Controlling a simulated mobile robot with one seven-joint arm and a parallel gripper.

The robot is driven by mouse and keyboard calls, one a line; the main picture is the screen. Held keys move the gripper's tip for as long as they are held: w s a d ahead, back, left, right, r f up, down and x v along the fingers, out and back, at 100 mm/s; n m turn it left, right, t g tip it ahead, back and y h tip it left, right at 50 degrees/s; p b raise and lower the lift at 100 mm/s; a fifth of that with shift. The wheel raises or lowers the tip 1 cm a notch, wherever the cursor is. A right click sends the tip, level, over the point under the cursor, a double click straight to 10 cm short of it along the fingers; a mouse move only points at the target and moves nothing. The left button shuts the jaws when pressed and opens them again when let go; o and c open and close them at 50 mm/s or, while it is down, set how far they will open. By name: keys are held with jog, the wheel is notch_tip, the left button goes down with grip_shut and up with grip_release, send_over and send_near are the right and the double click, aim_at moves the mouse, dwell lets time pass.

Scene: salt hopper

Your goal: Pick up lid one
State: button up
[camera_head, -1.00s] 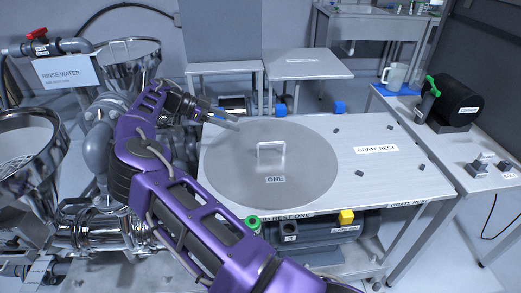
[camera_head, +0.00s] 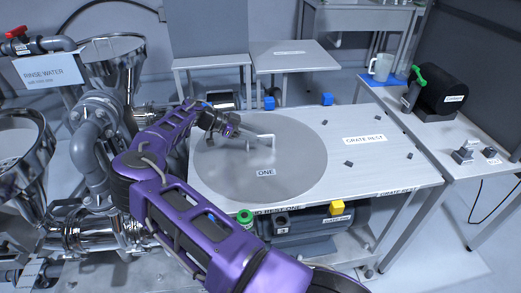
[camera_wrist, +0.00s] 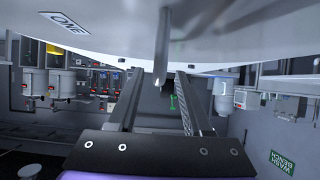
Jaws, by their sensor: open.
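Lid one (camera_head: 300,165) is a large round grey metal disc labelled ONE, lying flat on the left part of the metal bench. Its raised bar handle (camera_head: 262,137) stands near the disc's middle. My gripper (camera_head: 254,136) reaches in from the left, low over the lid, with its fingertips at the handle. In the wrist view my gripper (camera_wrist: 166,74) is open, and the handle (camera_wrist: 162,48) shows between the two fingertips, nearer the left finger. The pale lid surface (camera_wrist: 220,25) fills the top of that view, with its ONE label at upper left.
The bench's right part (camera_head: 385,165), labelled GRATE REST, is bare except for several small dark blocks. A jug (camera_head: 380,66) and a black motor-like unit (camera_head: 436,91) stand on the right-hand bench. Steel hoppers (camera_head: 112,62) and pipework stand at the left.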

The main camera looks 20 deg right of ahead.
aim_at(268, 149)
jog(key=x, duration=0.4)
jog(key=shift+s+f, duration=0.15)
grip_shut()
dwell(1.2)
